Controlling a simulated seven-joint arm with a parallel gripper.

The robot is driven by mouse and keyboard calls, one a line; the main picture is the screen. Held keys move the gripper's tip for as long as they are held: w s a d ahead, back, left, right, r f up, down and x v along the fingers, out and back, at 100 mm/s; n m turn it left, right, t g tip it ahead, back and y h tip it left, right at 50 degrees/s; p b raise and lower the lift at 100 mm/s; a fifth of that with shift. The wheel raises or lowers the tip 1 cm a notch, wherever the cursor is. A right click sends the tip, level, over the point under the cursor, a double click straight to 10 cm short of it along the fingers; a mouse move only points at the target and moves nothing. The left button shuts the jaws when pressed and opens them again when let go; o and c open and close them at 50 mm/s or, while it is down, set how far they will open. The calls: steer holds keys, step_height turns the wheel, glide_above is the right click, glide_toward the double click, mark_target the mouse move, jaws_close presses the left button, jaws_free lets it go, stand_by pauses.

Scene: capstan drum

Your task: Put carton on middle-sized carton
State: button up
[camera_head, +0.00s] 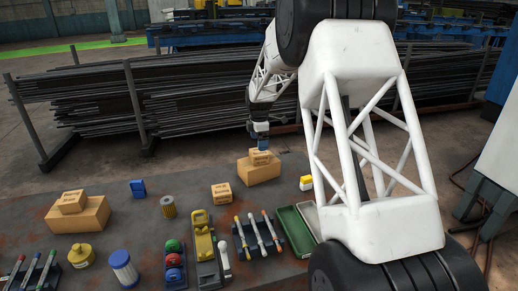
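A small tan carton (262,158) is at the top of a larger tan carton (259,172), right of the picture's middle. It looks to rest on that carton's top; a small gap cannot be ruled out. My gripper (262,146) points down at the small carton, its blue tip close to or touching the top. The fingers are too small to tell open from shut. Another carton (221,194) stands alone on the table, nearer and to the left. At the far left, a carton (72,202) sits on a wider carton (88,217).
The grey table (115,203) also holds a blue item (138,188), a yellow-topped cylinder (168,206), a yellow pot (81,255), a blue-capped jar (123,268), racks with coloured items, a green tray (296,231) and a yellow-and-white block (306,183). My arm hides the right side.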

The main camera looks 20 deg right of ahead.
step_height(320, 180, up, 6)
stand_by(0.4)
stand_by(0.6)
steer(key=s+a+r+m, duration=0.2)
steer(key=s+r+m, duration=0.15)
steer(key=s, duration=0.65)
steer(key=s+a+r+m+t, duration=0.1)
steer(key=s+a+r+m, duration=0.15)
steer(key=s+r, duration=0.45)
steer(key=s+a+r+m, duration=0.2)
steer(key=s+m, duration=0.1)
steer(key=s, duration=0.9)
steer(key=s+a+f+m, duration=0.1)
steer(key=s+m, duration=0.2)
steer(key=s, duration=0.6)
steer(key=s+a+f+m+t, duration=0.1)
steer(key=s+f+m, duration=0.1)
steer(key=s, duration=0.8)
steer(key=s+a+f+m, duration=0.1)
steer(key=s+m, duration=0.3)
steer(key=s, duration=0.5)
steer(key=shift+s+f+t, duration=0.25)
steer(key=shift+f+t, duration=0.05)
steer(key=shift+f, duration=0.15)
